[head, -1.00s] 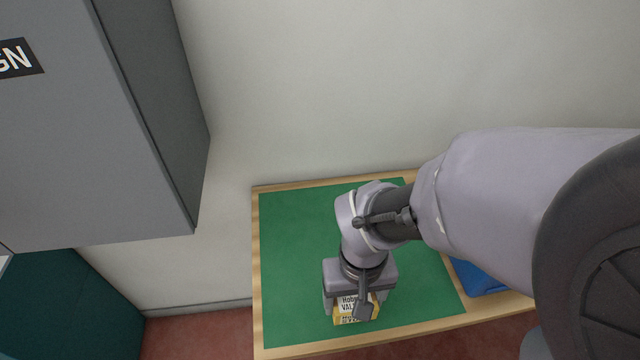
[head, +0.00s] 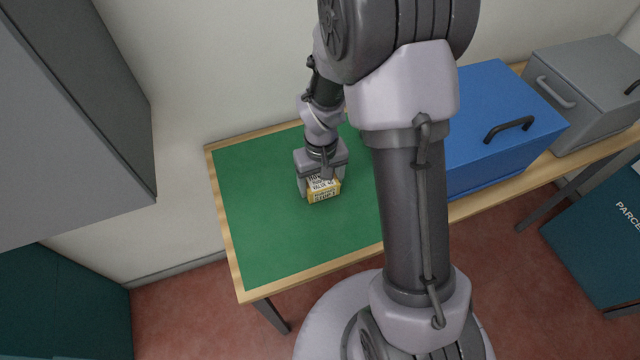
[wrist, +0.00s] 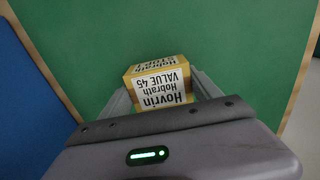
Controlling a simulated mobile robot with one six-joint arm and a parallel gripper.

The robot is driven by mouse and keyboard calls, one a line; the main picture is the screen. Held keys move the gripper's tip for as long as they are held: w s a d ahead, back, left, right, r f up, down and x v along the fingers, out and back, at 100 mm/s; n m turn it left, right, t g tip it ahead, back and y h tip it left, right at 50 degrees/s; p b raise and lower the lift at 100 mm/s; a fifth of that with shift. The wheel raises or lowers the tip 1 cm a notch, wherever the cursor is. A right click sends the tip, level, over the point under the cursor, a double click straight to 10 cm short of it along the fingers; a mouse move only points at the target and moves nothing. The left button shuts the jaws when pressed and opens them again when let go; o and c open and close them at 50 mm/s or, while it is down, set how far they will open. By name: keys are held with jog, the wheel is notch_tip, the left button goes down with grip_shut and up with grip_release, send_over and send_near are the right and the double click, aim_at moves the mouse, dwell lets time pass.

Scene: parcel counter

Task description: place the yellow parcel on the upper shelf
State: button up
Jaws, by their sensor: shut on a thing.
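The yellow parcel (head: 324,190) with a white printed label is between the fingers of my gripper (head: 320,180), over the green mat (head: 260,220) on the table. In the wrist view the parcel (wrist: 158,82) sits between the two fingers of my gripper (wrist: 163,95), its label upside down. The gripper is shut on it from above. I cannot tell whether the parcel touches the mat or is just above it. No upper shelf can be made out in these frames.
A blue box with a dark handle (head: 500,125) and a grey box (head: 590,85) stand on the table at the right. A grey cabinet (head: 70,110) hangs at the upper left. Teal units stand low at the left (head: 65,310) and right (head: 600,250). The mat's left part is clear.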

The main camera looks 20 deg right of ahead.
jog(key=shift+f, duration=0.4)
jog(key=o, duration=1.5)
